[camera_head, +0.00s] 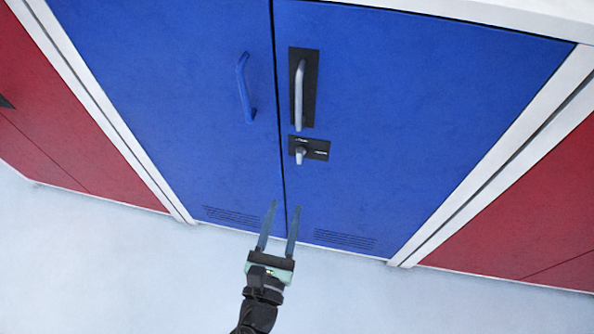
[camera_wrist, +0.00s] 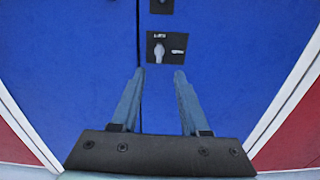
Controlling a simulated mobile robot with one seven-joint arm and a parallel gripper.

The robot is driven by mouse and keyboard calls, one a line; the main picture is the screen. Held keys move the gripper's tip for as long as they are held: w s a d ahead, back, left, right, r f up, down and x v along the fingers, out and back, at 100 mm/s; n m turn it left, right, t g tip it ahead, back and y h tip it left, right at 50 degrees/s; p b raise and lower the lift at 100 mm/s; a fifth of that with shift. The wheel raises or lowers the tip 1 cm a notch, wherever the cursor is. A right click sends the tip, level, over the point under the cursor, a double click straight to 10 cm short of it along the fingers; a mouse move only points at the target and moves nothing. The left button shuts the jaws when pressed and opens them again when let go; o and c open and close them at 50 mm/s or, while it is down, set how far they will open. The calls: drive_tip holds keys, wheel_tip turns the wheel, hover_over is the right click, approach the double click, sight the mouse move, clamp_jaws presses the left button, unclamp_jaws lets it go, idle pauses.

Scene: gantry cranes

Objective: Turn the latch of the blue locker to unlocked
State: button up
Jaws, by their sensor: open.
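The blue locker (camera_head: 400,140) has two doors and fills the middle of the head view. Its latch (camera_head: 300,154) is a small grey knob on a black plate on the right door, just below the grey handle (camera_head: 299,95). In the wrist view the latch (camera_wrist: 159,52) lies just beyond the fingertips, between their lines, with its knob pointing roughly down. White marks sit above and to the right of the knob, too small to read. My gripper (camera_head: 284,208) is open and empty, below the latch and apart from it. It also shows in the wrist view (camera_wrist: 159,74).
A blue handle (camera_head: 245,88) stands out from the left door. Red lockers flank the blue one at left (camera_head: 70,120) and right (camera_head: 520,220), past white frame posts. The pale floor (camera_head: 130,270) in front is clear.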

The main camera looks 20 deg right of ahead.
sight(299, 158)
drive_tip(key=x, duration=0.8)
drive_tip(key=b+x, duration=0.1)
drive_tip(key=x, duration=0.3)
drive_tip(key=shift+w+d+f, duration=0.2)
drive_tip(key=shift+f, duration=0.05)
clamp_jaws()
